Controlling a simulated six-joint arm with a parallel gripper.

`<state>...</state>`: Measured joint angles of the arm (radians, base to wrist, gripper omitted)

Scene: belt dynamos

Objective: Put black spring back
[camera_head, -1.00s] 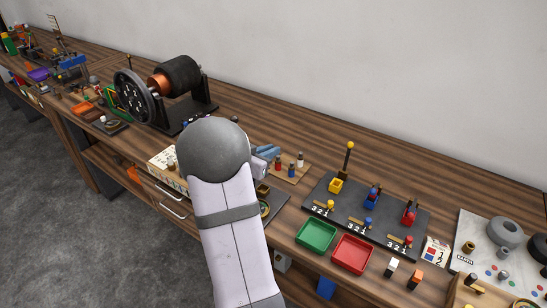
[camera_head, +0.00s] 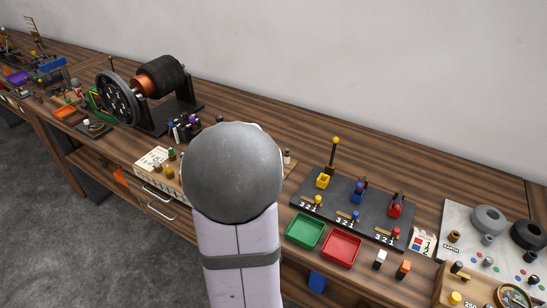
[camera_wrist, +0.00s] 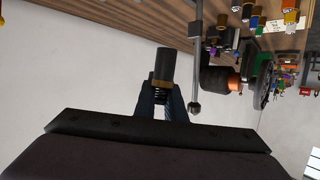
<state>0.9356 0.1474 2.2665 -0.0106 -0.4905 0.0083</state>
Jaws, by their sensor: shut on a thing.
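The black spring piece (camera_wrist: 163,64) is a dark cylinder with a coil below it in the wrist view. My gripper (camera_wrist: 164,92) is shut on it, with its dark blue fingers on both sides of the coil. The piece appears held up clear of the table, against the pale wall. In the head view my own arm hides the gripper and the piece. Dark upright pieces (camera_head: 185,127) stand in a group beside the dynamo (camera_head: 155,85). I cannot tell which place there belongs to the spring.
A thin rod with a round tip (camera_wrist: 195,60) rises close to the held piece in the wrist view. A dark board (camera_head: 350,212) with coloured levers, a green tray (camera_head: 305,231) and a red tray (camera_head: 342,249) lie right of my arm.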

